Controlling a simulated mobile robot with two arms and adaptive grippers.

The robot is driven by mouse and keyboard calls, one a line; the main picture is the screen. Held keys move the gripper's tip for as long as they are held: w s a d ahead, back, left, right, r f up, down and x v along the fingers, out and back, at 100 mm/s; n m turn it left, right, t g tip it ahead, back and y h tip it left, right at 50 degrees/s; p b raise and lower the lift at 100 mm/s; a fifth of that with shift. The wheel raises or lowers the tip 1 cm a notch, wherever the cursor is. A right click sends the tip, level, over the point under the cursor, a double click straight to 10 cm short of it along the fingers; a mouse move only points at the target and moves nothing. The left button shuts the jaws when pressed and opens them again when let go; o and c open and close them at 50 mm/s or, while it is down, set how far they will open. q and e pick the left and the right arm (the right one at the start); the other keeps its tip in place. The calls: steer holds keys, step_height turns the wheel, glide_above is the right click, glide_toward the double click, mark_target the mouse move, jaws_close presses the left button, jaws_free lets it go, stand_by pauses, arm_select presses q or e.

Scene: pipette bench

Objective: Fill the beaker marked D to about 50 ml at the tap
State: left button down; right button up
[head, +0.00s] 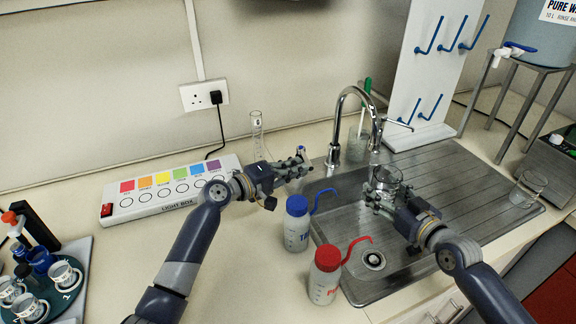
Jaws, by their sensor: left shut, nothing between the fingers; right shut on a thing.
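My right gripper (378,203) is shut on a clear glass beaker (388,177) and holds it upright over the sink. The beaker is under or close to the spout of the chrome tap (340,122); I cannot tell the exact alignment. No letter or water level can be read on it, and no stream of water is visible. The tap's lever (398,123) sticks out to the right. My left gripper (303,161) is shut and empty over the counter, left of the tap and apart from it.
A blue-capped bottle (297,228) and a red-capped bottle (325,278) stand left of the steel sink (442,170). A glass beaker (528,189) stands on the drainer's right. A glass cylinder (257,137) and light box (160,194) are behind my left arm. A white peg board (420,70) stands behind.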

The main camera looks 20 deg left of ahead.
arm_select(q)
steer(key=shift+w+d, duration=0.1)
steer(key=shift+d, duration=0.65)
steer(key=s+a+r, duration=0.1)
steer(key=s+a, duration=0.1)
steer(key=s, duration=0.4)
steer(key=s+a+r, duration=0.1)
steer(key=s+a, duration=0.1)
steer(key=s, duration=0.4)
steer(key=shift+a, duration=0.3)
arm_select(e)
steer(key=shift+r, duration=0.1)
arm_select(q)
steer(key=shift+r, duration=0.1)
